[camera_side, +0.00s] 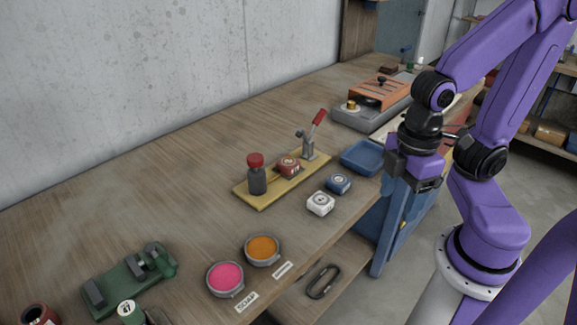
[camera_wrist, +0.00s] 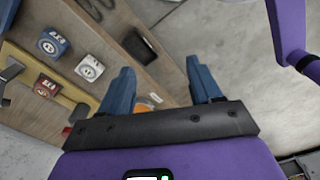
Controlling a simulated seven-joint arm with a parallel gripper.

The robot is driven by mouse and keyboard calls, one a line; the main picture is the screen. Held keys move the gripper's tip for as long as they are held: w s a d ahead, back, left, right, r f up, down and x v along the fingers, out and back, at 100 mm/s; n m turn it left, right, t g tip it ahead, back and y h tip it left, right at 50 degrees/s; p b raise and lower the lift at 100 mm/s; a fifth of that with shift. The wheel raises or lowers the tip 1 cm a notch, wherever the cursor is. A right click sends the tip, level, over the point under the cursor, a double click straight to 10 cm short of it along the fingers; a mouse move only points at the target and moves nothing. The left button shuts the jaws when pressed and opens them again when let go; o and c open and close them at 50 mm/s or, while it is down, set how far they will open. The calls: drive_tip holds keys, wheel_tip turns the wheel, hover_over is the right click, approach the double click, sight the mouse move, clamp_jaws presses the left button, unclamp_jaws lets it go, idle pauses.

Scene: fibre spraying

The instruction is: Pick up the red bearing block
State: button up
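The red bearing block (camera_side: 288,167) sits on a yellow board (camera_side: 262,197), between a dark bottle with a red cap (camera_side: 257,175) and a toggle clamp with a red handle (camera_side: 309,140). In the wrist view the red block (camera_wrist: 47,87) is at the left, outside the space between the fingers. My gripper (camera_side: 412,178) is at the right, beyond the bench's front edge and apart from the block. In the wrist view my gripper (camera_wrist: 162,82) has its two blue fingers spread wide, with nothing held between them.
A white block (camera_side: 320,203) and a blue block (camera_side: 338,184) stand in front of the board. A blue tray (camera_side: 362,157) lies to its right. Pink (camera_side: 225,278) and orange (camera_side: 262,249) dishes and a green fixture (camera_side: 128,279) are nearer. The bench behind the board is clear.

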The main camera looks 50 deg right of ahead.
drive_tip(key=shift+o, duration=1.2)
